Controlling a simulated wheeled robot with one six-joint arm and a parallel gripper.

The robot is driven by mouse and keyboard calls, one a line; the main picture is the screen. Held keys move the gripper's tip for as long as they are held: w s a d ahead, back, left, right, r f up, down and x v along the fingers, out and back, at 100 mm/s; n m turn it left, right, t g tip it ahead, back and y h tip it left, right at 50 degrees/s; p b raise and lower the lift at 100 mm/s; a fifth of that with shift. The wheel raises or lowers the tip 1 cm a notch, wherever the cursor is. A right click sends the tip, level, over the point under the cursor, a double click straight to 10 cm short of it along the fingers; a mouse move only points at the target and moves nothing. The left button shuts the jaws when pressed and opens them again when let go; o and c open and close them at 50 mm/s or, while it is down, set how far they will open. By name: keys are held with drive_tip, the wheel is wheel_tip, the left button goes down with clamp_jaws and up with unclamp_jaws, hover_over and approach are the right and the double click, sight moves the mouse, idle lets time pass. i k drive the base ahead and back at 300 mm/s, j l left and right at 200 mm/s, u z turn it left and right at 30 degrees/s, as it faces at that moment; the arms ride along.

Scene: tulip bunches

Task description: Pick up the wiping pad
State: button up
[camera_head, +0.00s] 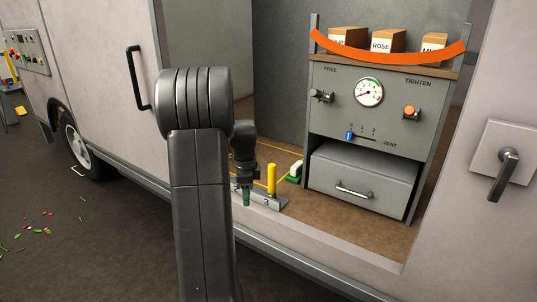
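A small block with a white top and green base (294,171) sits on the brown floor inside the vehicle's opening, left of the grey drawer; it looks like the wiping pad. My gripper (246,180) points down to the left of it, apart from it, above a grey holder. A dark green peg (246,198) shows right below my gripper. I cannot tell whether my gripper touches or holds that peg, or whether its fingers are open. My own arm hides part of the floor and holder on the left.
The grey holder (267,203), marked 3, has an upright yellow cylinder (272,180) between my gripper and the pad. A grey control cabinet (370,105) with a closed drawer (360,182) stands right of the pad. The floor in front of the drawer is clear.

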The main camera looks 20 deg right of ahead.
sight(294, 176)
drive_tip(key=i+j, duration=0.1)
drive_tip(key=i, duration=0.95)
drive_tip(key=i+z, duration=0.2)
drive_tip(key=z, duration=0.2)
drive_tip(key=i+z, duration=0.25)
drive_tip(key=z, duration=0.15)
drive_tip(key=i+j+z, duration=0.1)
drive_tip(key=z, duration=0.25)
drive_tip(key=i, duration=0.1)
